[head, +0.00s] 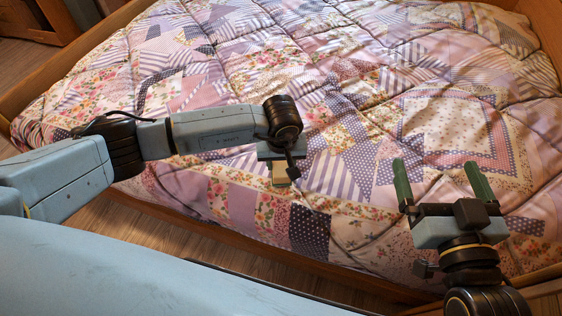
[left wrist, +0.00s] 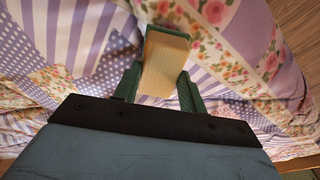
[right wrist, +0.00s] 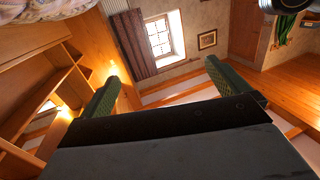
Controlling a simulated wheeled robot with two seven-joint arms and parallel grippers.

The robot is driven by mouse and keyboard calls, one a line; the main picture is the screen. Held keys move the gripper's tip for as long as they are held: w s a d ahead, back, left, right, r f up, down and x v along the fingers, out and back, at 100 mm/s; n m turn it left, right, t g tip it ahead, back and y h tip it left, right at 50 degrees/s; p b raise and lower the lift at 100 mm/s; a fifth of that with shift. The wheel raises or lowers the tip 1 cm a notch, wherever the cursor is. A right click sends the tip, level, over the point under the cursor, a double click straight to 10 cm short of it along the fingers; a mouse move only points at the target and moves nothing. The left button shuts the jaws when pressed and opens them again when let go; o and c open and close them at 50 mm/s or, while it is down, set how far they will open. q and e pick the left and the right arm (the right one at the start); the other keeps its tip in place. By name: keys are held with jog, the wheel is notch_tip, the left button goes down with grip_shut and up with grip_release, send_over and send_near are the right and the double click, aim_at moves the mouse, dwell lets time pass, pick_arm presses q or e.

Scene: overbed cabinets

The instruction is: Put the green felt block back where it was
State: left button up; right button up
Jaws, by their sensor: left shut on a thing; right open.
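My left gripper (head: 279,178) points down over the near part of the bed, shut on a tan block. My right gripper (head: 441,175) is open and empty, fingers apart, at the right of the head view. No separate green block shows.
A patchwork quilt (head: 330,60) covers the bed, wrinkled and otherwise bare. The wooden bed frame (head: 548,50) edges it. The wooden floor (head: 150,228) lies in front. The right wrist view shows wooden shelves (right wrist: 50,90) and a window (right wrist: 163,34).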

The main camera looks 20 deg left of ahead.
aim_at(281, 168)
pick_arm(q)
jog(key=o, duration=0.9)
jog(key=shift+r, duration=0.3)
jog(key=r, duration=0.1)
jog(key=r+p, duration=0.1)
jog(key=r, duration=0.1)
jog(key=r+p, duration=0.1)
jog(key=shift+s+d+r, duration=0.1)
jog(key=shift+s+r, duration=0.25)
jog(key=shift+r, duration=0.05)
jog(key=shift+s+d+r+p, duration=0.15)
jog(key=shift+r+p, duration=0.3)
jog(key=shift+r, duration=0.65)
jog(key=shift+s+r+p, duration=0.2)
jog(key=shift+r+p, duration=0.3)
jog(key=shift+r, duration=0.55)
jog(key=shift+s+d+r+p, duration=0.15)
jog(key=shift+r+p, duration=0.3)
jog(key=shift+r, duration=0.65)
pick_arm(e)
jog(key=s+d+f+g+h, duration=0.2)
jog(key=s+d+f+g, duration=0.1)
jog(key=s+f+g, duration=0.3)
jog(key=s+d+f+g+h, duration=0.2)
jog(key=s+d+f+g, duration=0.1)
jog(key=s+f+g, duration=0.3)
jog(key=shift+s+d+f+m+g, duration=0.3)
jog(key=shift+d+f+m+g, duration=0.15)
jog(key=shift+f, duration=0.55)
